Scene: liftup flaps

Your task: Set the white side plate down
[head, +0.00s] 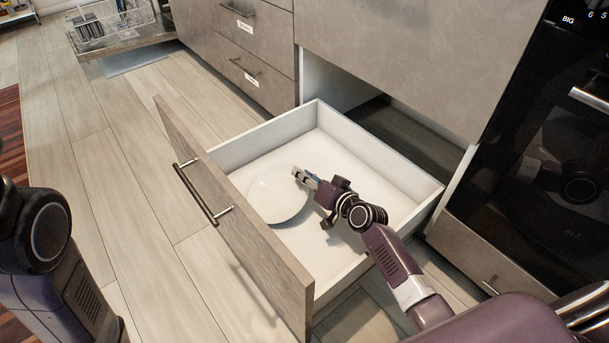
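The white side plate (278,196) is inside the open drawer (330,267), near the drawer's front panel. It looks flat and lies at or just above the drawer floor; I cannot tell whether it touches. My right gripper (299,174) reaches into the drawer from the right, with its fingertips at the plate's right rim. The fingers look closed around the rim, though the contact is small in view. My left arm shows at the left edge, but its gripper is outside the picture.
The drawer's front panel (240,222) with a dark bar handle (196,193) stands out over the wooden floor (125,185). A black oven (545,160) is on the right. A pulled-out dishwasher rack (115,28) is at the back left. The drawer's right part is clear.

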